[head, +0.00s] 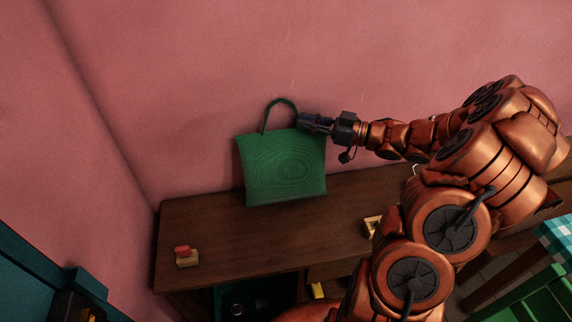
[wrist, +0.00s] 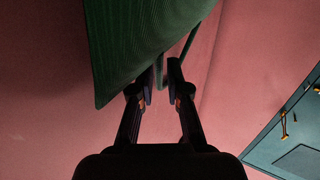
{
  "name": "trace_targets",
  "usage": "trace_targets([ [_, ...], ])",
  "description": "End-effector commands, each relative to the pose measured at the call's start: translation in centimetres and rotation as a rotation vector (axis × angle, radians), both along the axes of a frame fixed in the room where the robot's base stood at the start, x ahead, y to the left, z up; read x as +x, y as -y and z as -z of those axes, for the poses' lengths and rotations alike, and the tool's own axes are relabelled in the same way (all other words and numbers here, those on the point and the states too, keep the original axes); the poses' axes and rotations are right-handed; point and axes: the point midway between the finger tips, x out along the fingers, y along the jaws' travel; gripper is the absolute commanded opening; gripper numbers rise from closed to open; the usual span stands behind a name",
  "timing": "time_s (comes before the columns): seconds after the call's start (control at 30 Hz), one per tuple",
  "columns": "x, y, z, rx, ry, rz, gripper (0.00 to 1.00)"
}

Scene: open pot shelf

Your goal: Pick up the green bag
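The green bag (head: 285,170) stands upright on the dark wooden counter (head: 215,240), close to the pink wall. Its looped handle (head: 280,102) rises above its top edge. My gripper (head: 308,122) is at the bag's upper right, by the right end of the handle. In the wrist view the bag (wrist: 140,40) fills the upper middle. There my gripper's fingers (wrist: 160,84) are parted, with a thin dark green part of the handle (wrist: 160,70) showing between or just beyond the tips. Whether they touch it is unclear.
A small red and tan object (head: 186,256) lies at the counter's left end. A yellowish open box (head: 373,226) lies right of the bag, partly behind my arm. The counter in front of the bag is clear. A checkered cloth (head: 560,240) is at far right.

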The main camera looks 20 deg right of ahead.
Motion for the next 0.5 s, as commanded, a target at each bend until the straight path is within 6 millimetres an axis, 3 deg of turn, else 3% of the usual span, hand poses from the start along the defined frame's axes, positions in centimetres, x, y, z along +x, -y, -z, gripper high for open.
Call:
trace_targets([
  [0.3,0.17,-0.14,0.03,0.0,0.0,0.001,0.15],
  [0.43,0.16,-0.14,0.04,0.0,0.0,0.001,0.02],
  [0.5,0.16,-0.14,0.04,0.0,0.0,0.001,0.0],
])
